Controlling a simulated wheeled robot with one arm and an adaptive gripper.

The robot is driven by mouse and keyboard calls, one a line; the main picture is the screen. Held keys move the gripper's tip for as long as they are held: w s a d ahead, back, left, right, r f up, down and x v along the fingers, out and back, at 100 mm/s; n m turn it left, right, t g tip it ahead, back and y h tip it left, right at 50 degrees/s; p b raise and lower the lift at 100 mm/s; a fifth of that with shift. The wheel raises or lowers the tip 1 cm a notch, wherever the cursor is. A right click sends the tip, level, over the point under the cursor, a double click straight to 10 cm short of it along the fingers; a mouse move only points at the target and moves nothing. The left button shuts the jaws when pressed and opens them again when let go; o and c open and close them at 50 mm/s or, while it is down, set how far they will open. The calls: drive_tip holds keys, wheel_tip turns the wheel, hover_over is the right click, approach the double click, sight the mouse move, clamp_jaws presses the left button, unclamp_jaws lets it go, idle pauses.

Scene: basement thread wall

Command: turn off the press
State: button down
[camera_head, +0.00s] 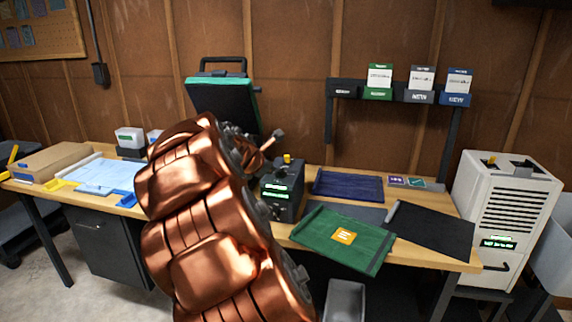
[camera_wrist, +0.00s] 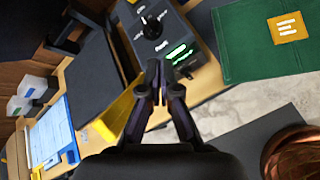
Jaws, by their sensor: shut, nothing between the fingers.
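The press (camera_head: 222,95) stands at the back of the bench, its black plate with a green edge raised and tilted. My copper arm hides its lower part in the head view. A dark control box (camera_head: 284,190) with lit green displays and a yellow piece on top stands right of my arm. In the wrist view the box (camera_wrist: 165,35) shows a round dial with a pale pointer (camera_wrist: 152,24) and green lit text. My gripper (camera_wrist: 155,75) is shut and empty, its fingertips in front of the box's near lower edge in that view; contact cannot be told.
A green pouch (camera_head: 342,238), a navy pouch (camera_head: 347,186) and a black cloth (camera_head: 432,229) lie right of the box. A white machine (camera_head: 506,210) stands at the bench's right end. A blue-white sheet (camera_head: 100,174) and a cardboard box (camera_head: 52,162) lie left.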

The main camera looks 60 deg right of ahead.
sight(288, 159)
drive_tip(key=w+d+f+n, duration=0.1)
drive_tip(key=d+n, duration=0.1)
drive_tip(key=d, duration=0.1)
drive_tip(key=w+d+n+t+h, duration=0.1)
drive_tip(key=d+n, duration=0.1)
drive_tip(key=d, duration=0.2)
drive_tip(key=w+d+f+n+b, duration=0.1)
drive_tip(key=d+n, duration=0.2)
drive_tip(key=d, duration=0.1)
drive_tip(key=shift+w+f+t, duration=0.3)
drive_tip(key=shift+f, duration=0.05)
drive_tip(key=shift+w+n, duration=0.3)
drive_tip(key=shift+n, duration=0.1)
drive_tip(key=shift+d, duration=0.15)
drive_tip(key=shift+p+x, duration=0.4)
drive_tip(key=shift+x, duration=4.45)
drive_tip(key=shift+r+p, duration=0.25)
drive_tip(key=shift+p, duration=0.1)
